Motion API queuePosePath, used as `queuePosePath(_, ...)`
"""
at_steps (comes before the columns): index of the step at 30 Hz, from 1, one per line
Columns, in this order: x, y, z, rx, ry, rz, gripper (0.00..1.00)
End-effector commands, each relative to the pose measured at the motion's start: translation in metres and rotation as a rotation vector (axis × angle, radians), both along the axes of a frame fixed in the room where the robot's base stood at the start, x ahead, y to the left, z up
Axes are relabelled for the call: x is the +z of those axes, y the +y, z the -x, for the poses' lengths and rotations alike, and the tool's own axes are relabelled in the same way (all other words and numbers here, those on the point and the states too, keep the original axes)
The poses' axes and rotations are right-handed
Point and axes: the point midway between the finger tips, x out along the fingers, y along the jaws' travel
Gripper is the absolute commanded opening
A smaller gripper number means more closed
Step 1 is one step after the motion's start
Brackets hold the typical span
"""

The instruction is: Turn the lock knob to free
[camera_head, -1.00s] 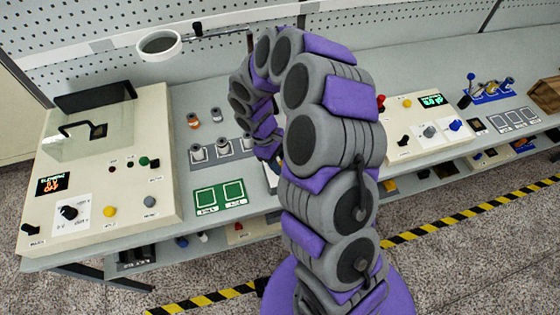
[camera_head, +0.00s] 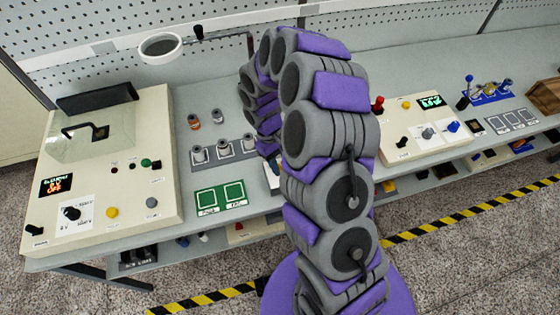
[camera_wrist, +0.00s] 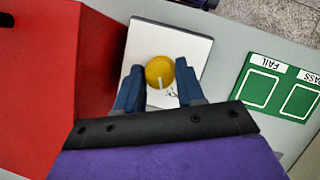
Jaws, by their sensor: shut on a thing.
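The lock knob (camera_wrist: 158,70) is a round yellow knob with a white pointer line, on a white plate (camera_wrist: 185,42) in the wrist view. Its pointer line faces the palm side of my gripper. Small dark markings on the plate beside it are too small to read. My gripper (camera_wrist: 160,64) has its blue fingers on either side of the knob and is shut on it. In the head view my own arm hides the knob and the gripper.
A red block-like housing (camera_wrist: 45,75) stands close on the left in the wrist view. A green PASS/FAIL mat (camera_wrist: 278,88) lies to the right. In the head view, a cream console (camera_head: 95,185) stands left and another control box (camera_head: 415,130) right.

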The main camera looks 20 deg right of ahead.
Motion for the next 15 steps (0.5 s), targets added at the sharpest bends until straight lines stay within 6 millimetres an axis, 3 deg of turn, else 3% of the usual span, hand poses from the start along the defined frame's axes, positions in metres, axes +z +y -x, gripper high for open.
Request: queuePosePath(15,0.0022,-0.0038,-0.0010,-0.494,-0.002,0.000,0.08)
